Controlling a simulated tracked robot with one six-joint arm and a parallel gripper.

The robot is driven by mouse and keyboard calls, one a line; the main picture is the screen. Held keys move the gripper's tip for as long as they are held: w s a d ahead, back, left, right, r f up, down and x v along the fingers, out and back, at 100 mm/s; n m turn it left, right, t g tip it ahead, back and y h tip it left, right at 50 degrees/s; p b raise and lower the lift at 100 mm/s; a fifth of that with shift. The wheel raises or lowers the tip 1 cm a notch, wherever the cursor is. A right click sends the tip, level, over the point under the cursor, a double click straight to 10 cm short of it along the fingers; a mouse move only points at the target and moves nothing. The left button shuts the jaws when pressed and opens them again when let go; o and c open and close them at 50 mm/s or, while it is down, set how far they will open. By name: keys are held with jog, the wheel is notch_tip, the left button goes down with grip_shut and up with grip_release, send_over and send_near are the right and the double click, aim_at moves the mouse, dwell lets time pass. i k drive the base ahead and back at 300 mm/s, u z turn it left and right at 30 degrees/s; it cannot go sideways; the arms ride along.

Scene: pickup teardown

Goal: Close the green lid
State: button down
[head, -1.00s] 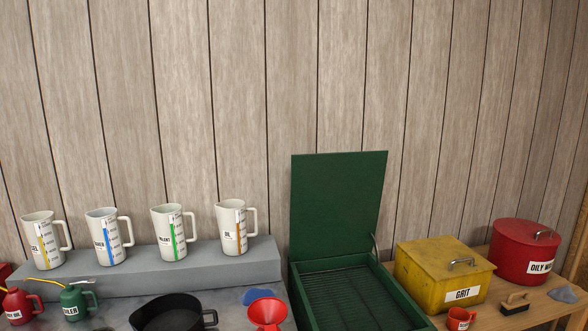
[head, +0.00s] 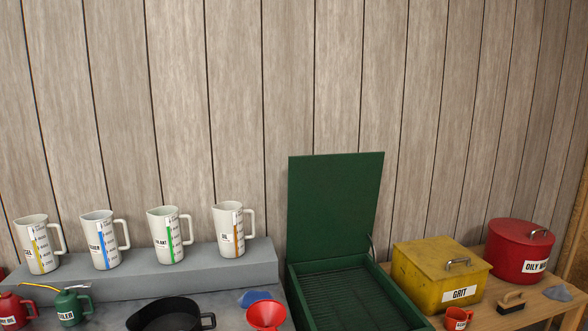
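The green lid (head: 334,205) stands upright, leaning slightly back, at the rear of an open green box (head: 413,318). A thin metal stay shows at the lid's lower right corner. Inside the box is a dark ribbed floor. The front of the box is cut off by the bottom edge of the head view. My gripper and arm are not in view.
Left of the box are a red funnel (head: 266,315), a black pan (head: 172,313) and several jugs on a grey ledge (head: 140,275). A plank wall stands behind.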

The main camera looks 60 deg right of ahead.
aim_at(333, 198)
jog(key=i, duration=0.95)
jog(key=z, duration=0.05)
